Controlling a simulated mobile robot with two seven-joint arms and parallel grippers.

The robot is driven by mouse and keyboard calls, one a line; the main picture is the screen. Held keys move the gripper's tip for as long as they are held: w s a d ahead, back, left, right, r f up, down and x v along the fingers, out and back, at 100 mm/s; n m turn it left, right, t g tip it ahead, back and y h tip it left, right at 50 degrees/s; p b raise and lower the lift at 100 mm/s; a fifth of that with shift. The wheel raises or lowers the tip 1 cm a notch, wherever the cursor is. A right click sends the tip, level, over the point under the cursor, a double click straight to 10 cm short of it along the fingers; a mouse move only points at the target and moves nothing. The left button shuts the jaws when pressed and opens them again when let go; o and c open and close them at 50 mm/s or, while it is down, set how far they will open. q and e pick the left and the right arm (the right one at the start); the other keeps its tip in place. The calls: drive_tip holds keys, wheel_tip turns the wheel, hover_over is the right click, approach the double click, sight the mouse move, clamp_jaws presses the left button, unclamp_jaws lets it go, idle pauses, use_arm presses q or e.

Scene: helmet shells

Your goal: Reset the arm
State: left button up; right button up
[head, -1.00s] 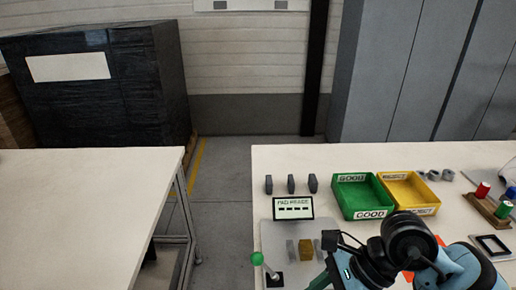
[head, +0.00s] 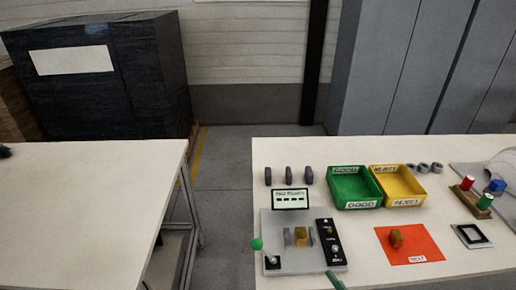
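The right arm that was over the work table is almost out of the head view. Only a teal rod-like tip (head: 336,281) shows at the bottom edge, by the front of the press plate. It looks like part of my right gripper; whether it is open or shut is hidden. A small dark piece (head: 4,152) shows at the left edge above the left table; it may be part of my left gripper, too little to tell. The pad press (head: 267,228) has a green-knobbed lever (head: 257,244) tilted left. An amber block (head: 300,237) sits between grey pads on it.
Green tray (head: 345,202) and yellow tray (head: 402,201) stand behind the press. Several grey pads (head: 288,174) stand left of them. An orange mat (head: 420,255) bears a brownish block (head: 396,238). The left table (head: 80,210) is mostly clear, with a floor gap between the tables.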

use_arm(q)
drive_tip(key=w+r, duration=0.1)
drive_tip(key=w+r+p, duration=0.1)
drive_tip(key=shift+a+r+t+p, duration=0.15)
drive_tip(key=shift+r+t+p, duration=0.15)
drive_tip(key=shift+r+t, duration=0.1)
use_arm(e)
drive_tip(key=s+d+f+m+g+h, duration=0.3)
drive_tip(key=s+f+m, duration=0.3)
drive_tip(key=s+f, duration=0.3)
drive_tip(key=s+d+f+m+g+h, duration=0.4)
drive_tip(key=s+f+m+g, duration=0.1)
drive_tip(key=s+f, duration=0.5)
drive_tip(key=shift+m, duration=0.7)
